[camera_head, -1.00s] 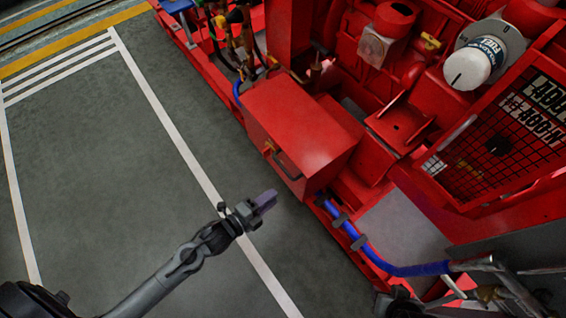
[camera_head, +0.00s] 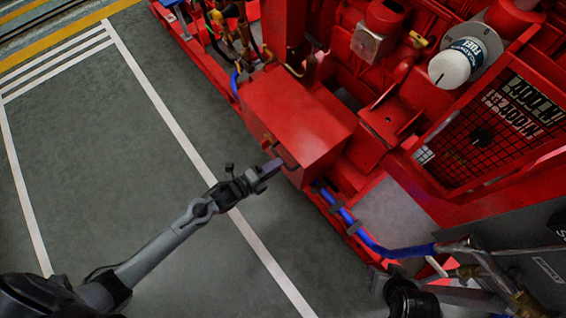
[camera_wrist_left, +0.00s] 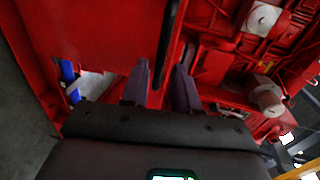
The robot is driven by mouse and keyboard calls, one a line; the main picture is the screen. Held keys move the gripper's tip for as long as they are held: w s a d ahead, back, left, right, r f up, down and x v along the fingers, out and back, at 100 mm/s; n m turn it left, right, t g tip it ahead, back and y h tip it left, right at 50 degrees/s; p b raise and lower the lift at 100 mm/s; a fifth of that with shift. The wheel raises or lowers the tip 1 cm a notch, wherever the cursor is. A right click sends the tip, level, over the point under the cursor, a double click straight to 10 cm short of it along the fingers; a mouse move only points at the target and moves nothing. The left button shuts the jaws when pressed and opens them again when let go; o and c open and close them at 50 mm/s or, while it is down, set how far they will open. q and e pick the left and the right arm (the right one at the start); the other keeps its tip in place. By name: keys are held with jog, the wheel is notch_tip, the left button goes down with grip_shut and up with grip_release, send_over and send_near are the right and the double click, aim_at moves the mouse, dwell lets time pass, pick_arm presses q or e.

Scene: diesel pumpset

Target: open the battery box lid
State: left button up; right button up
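The battery box is a red box (camera_head: 298,118) on the side of the pumpset, and its lid looks closed. A dark handle (camera_head: 287,157) is on its front face, partly covered by my left gripper (camera_head: 276,168), which reaches it from the left. In the left wrist view the two fingers of my left gripper (camera_wrist_left: 160,88) stand apart. The black handle (camera_wrist_left: 165,45) runs up between them, and I cannot tell whether they touch it. The red box face (camera_wrist_left: 95,35) fills the upper left there. My right gripper cannot be made out.
A blue hose (camera_head: 370,242) runs along the base right of the box. The red engine with a white fuel filter (camera_head: 452,66) and a mesh guard (camera_head: 480,135) stands behind. The grey floor (camera_head: 150,170) on the left is clear.

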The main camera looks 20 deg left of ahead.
pick_arm(q)
jog(key=shift+b+x, duration=0.7)
jog(key=shift+x, duration=1.25)
grip_shut()
